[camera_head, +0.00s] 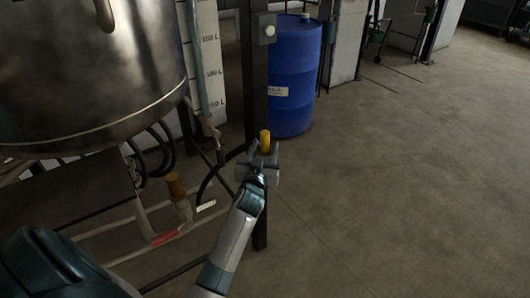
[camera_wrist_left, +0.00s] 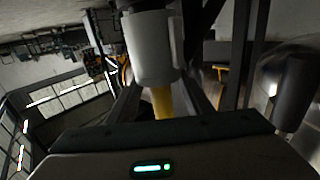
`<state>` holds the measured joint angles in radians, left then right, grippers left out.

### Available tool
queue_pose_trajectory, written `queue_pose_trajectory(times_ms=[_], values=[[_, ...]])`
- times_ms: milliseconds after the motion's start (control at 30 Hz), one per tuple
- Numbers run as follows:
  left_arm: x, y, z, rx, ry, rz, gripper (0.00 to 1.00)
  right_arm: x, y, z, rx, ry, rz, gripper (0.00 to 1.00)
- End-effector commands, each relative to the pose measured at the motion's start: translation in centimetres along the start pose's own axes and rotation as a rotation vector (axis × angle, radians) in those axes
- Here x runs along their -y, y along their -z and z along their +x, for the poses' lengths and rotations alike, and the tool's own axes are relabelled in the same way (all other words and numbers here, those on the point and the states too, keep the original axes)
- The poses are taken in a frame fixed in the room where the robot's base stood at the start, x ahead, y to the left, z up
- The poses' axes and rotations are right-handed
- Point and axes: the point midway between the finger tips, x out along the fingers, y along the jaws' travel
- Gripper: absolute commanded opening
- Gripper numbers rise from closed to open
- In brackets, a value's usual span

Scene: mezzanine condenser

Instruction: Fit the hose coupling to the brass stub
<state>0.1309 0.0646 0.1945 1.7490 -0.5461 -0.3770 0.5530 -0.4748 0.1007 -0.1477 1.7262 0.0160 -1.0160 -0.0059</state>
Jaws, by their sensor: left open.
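My left gripper (camera_head: 263,154) is open beside the dark post, with a small yellow cylindrical piece (camera_head: 265,140) at its fingers. It looks like the hose coupling, but I cannot tell for sure. In the left wrist view, a yellow piece (camera_wrist_left: 163,102) shows between the open fingers, with a pale grey cylinder (camera_wrist_left: 152,47) beyond it. Whether the fingers touch the yellow piece cannot be told. A brass-coloured stub (camera_head: 175,187) stands upright on a pale fitting, left of and apart from the gripper. My right gripper is not in view.
A large steel vessel (camera_head: 90,75) fills the upper left. A red-handled valve (camera_head: 165,238) and pipes lie below it. A black hose (camera_head: 208,182) curves near the dark post (camera_head: 260,230). A blue drum (camera_head: 292,75) stands behind. The floor at right is clear.

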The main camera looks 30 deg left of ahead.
Motion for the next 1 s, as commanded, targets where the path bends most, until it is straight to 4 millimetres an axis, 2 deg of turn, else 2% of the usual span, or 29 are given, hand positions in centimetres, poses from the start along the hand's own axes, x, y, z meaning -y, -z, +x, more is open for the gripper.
queue_pose_trajectory(times_ms=[500,700,1000], values=[[0.0,0.0,0.2,0.0,0.0,0.0,0.46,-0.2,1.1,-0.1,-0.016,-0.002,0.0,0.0],[0.0,0.0,0.2,0.0,0.0,0.0,0.0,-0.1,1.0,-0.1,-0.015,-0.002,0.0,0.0],[0.0,0.2,0.2,-0.003,-0.001,0.0,0.0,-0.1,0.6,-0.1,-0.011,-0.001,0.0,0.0]])
